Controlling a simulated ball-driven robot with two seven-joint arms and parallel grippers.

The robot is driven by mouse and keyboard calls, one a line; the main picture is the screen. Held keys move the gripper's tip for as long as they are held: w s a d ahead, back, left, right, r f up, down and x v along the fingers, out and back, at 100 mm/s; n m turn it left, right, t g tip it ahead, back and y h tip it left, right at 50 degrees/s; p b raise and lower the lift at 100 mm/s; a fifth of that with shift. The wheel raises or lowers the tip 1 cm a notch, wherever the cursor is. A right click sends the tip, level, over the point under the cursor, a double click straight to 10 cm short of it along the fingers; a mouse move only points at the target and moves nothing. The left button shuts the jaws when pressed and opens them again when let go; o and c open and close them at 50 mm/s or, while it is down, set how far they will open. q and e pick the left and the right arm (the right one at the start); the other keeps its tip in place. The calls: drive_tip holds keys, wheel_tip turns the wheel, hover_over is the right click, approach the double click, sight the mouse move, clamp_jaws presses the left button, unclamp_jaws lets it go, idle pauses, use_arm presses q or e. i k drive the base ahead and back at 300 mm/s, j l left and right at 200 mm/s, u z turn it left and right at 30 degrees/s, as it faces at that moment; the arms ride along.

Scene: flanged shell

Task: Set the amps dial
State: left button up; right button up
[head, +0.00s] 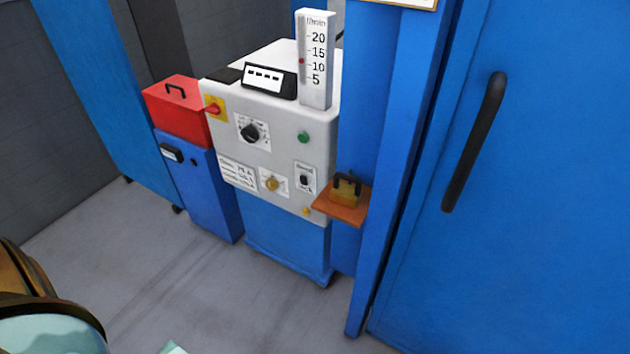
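A pale grey welding-type machine (290,120) stands on a blue base in the middle of the head view. Its front carries a large black dial (251,133) on a white scale plate, probably the amps dial; its markings are too small to read. Below it is a smaller yellow-brown knob (272,184) on a white plate, beside a printed chart (238,173). A black display (268,79) with white dashes sits on top. Neither gripper is in view, and nothing touches the dials.
A red yellow-plated switch (214,108), green button (303,138) and black toggle (304,180) share the panel. A flow gauge (315,60) rises above. A red box (178,108) stands left; an orange shelf (328,206) juts out right, near a blue door (540,190). Floor ahead is clear.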

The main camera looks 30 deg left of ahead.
sight(249, 134)
drive_tip(key=u, duration=1.4)
